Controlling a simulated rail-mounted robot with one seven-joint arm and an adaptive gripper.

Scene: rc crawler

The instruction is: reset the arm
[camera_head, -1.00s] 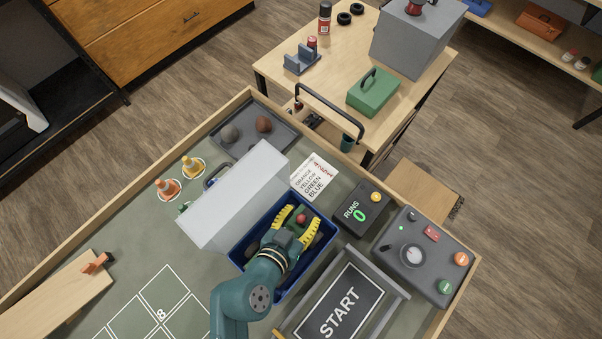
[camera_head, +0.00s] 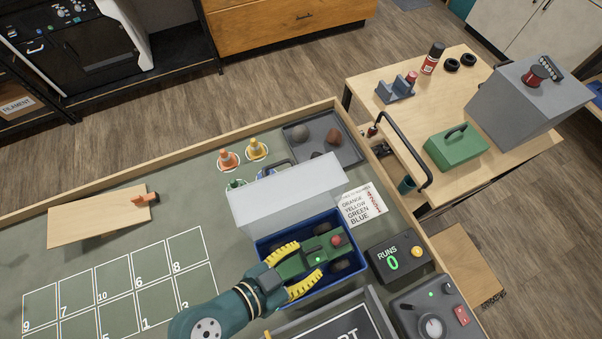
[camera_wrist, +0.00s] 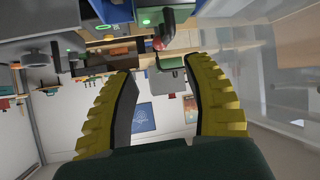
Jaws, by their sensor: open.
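My gripper (camera_head: 309,259) is open, with its two yellow ribbed fingers spread over the left side of the blue bin. It also shows in the wrist view (camera_wrist: 163,68), with nothing held between the fingers. The green crawler (camera_head: 318,248) with a red knob and dark wheels sits in the blue bin (camera_head: 350,277). In the head view the fingers lie either side of its near end; whether they touch it I cannot tell. The wrist view looks out across the room, which appears upside down.
A pale raised lid or panel (camera_head: 287,194) stands just behind the bin. The RUNS box (camera_head: 398,258), control box (camera_head: 437,314) and START frame (camera_head: 350,325) lie right and front. Cones (camera_head: 228,160) and a grey tray (camera_head: 345,153) are behind. The numbered grid at left is clear.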

